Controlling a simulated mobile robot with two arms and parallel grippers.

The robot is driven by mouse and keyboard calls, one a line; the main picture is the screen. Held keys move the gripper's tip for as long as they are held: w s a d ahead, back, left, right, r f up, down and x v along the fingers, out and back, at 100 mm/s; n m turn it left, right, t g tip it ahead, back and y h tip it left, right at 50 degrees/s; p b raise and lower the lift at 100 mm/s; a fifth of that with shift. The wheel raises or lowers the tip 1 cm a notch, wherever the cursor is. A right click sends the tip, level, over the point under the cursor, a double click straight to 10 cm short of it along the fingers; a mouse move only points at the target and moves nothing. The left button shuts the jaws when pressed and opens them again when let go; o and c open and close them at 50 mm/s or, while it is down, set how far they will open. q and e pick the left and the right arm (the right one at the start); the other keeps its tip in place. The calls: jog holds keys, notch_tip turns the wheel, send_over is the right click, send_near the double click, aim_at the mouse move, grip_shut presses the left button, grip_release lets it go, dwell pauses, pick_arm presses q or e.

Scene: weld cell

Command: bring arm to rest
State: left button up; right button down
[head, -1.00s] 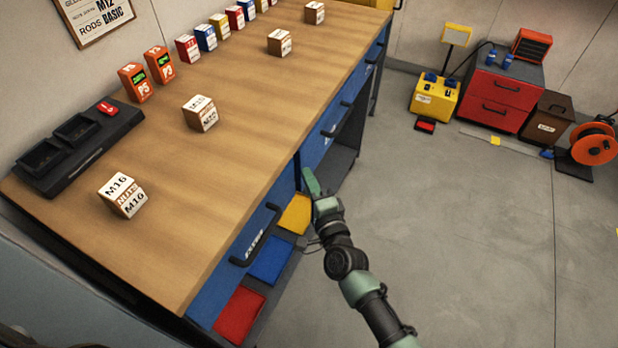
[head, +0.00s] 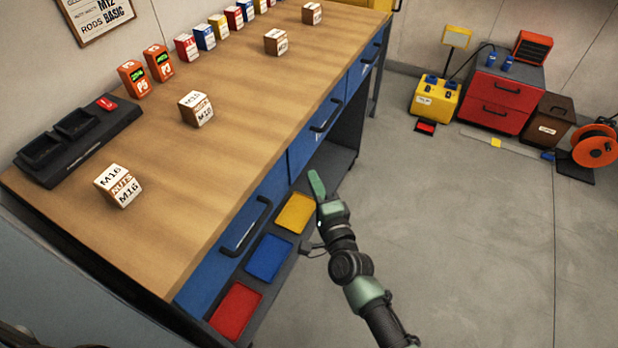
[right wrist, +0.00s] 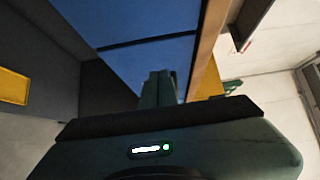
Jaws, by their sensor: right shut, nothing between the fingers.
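My right arm comes up from the bottom right in the head view. Its green right gripper (head: 316,184) is shut and empty. It is in front of the workbench's (head: 215,135) blue drawer side, beside the yellow bin (head: 295,212). In the right wrist view the gripper's fingers (right wrist: 158,88) show together against a blue drawer front (right wrist: 150,62). My left gripper is out of view.
A blue bin (head: 269,258) and a red bin (head: 235,311) line the low shelf under a drawer with a black handle (head: 247,228). Several boxes and a black charger dock (head: 78,140) stand on the benchtop.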

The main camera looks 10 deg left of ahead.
jog(key=v, duration=0.8)
jog(key=s+d+f+n+g+h, duration=0.25)
jog(key=s+d+f, duration=0.2)
jog(key=f, duration=0.65)
jog(key=s+d+f+n+g+h, duration=0.1)
jog(key=s+d+f+n+g, duration=0.3)
jog(key=f, duration=0.7)
jog(key=s+d+f+n+g+h, duration=0.15)
jog(key=s+d+f, duration=0.35)
jog(key=f, duration=0.7)
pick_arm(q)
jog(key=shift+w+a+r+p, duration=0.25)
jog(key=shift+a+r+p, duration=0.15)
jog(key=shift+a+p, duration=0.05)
pick_arm(e)
jog(key=s+d+f+n+g+h, duration=0.1)
jog(key=s+d+f, duration=0.3)
jog(key=s, duration=0.5)
jog(key=s+d+f+n+g+h, duration=0.1)
jog(key=s+d+f+n+g, duration=0.2)
jog(key=s, duration=0.6)
jog(key=s+d+f+n+g+h, duration=0.1)
jog(key=s+d+f+n+g, duration=0.2)
jog(key=s, duration=0.6)
notch_tip(320, 180, down, 3)
jog(key=shift+s+d+f, duration=0.1)
jog(key=shift+s+d, duration=0.3)
jog(key=shift+d, duration=0.8)
